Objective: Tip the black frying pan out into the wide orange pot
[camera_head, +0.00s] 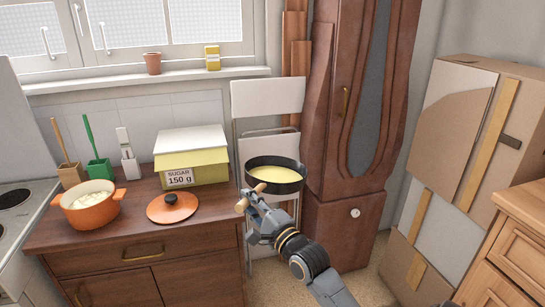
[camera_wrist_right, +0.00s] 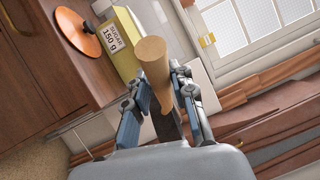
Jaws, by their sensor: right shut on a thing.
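The black frying pan (camera_head: 289,187) is held level in the air to the right of the dresser, in front of the white folding chair, with a smooth pale-yellow filling inside. My right gripper (camera_head: 248,202) is shut on its wooden handle; the handle also shows between the fingers in the right wrist view (camera_wrist_right: 155,62). The wide orange pot (camera_head: 92,214) stands open on the left of the dresser top, with whitish pieces inside. It is well to the left of the pan. My left gripper is in neither view.
The orange lid (camera_head: 165,213) lies on the dresser top (camera_head: 130,232) between pot and pan. Behind it stands a yellow sugar box (camera_head: 206,168). Utensil holders (camera_head: 99,170) stand behind the pot. A tall wooden cabinet (camera_head: 345,210) is at right, a stove (camera_head: 20,215) at far left.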

